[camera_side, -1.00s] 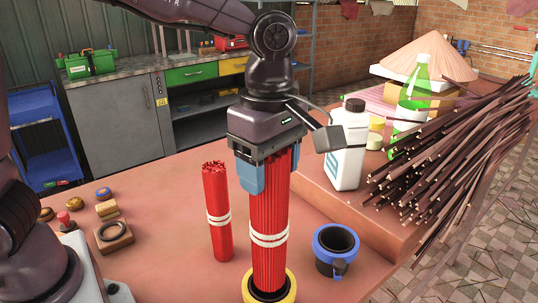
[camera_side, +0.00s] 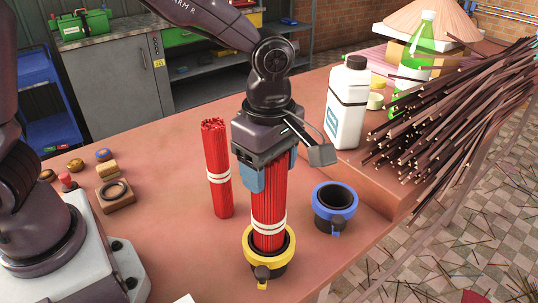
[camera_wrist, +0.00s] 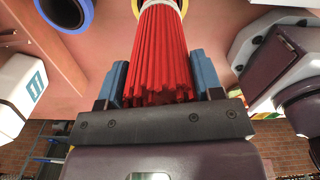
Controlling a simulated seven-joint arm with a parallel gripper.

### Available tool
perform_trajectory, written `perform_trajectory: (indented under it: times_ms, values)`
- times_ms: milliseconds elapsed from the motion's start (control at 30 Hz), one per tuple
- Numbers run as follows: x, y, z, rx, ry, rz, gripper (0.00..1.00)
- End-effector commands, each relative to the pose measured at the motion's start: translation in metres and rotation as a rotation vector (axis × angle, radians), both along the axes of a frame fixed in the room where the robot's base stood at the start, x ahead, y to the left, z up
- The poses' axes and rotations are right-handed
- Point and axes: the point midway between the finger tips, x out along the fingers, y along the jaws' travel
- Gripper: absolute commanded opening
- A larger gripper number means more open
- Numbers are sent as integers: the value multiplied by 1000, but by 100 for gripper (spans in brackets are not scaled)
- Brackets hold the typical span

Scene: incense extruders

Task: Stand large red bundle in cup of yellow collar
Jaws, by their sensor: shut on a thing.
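The large red bundle (camera_side: 268,205) stands upright, with a white band low around it. My gripper (camera_side: 264,178) is shut on its upper part from above; the blue fingers flank it. The bundle's lower end is inside the yellow collar (camera_side: 289,262), and the collar's front rim hides its very bottom, so I cannot tell if it touches the cup floor. In the wrist view the red bundle (camera_wrist: 162,55) runs between the fingers (camera_wrist: 160,85) toward the yellow collar (camera_wrist: 184,6).
A smaller red bundle (camera_side: 217,170) stands just left of my gripper. A blue-collared cup (camera_side: 335,207) stands empty to the right. A white bottle (camera_side: 347,105) and a large heap of dark sticks (camera_side: 450,110) are on the raised platform. Small pots and blocks (camera_side: 115,193) lie at left.

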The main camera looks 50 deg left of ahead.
Motion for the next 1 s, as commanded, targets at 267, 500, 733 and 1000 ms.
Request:
perform_trajectory:
  times_ms: [267, 500, 733, 1000]
  values:
    - [0, 0, -2, -1, -2, 0, 10]
    - [0, 0, -2, -1, -1, 0, 90]
    - [0, 0, -2, 0, 0, 0, 90]
    - [1, 0, 25, -3, -6, -1, 90]
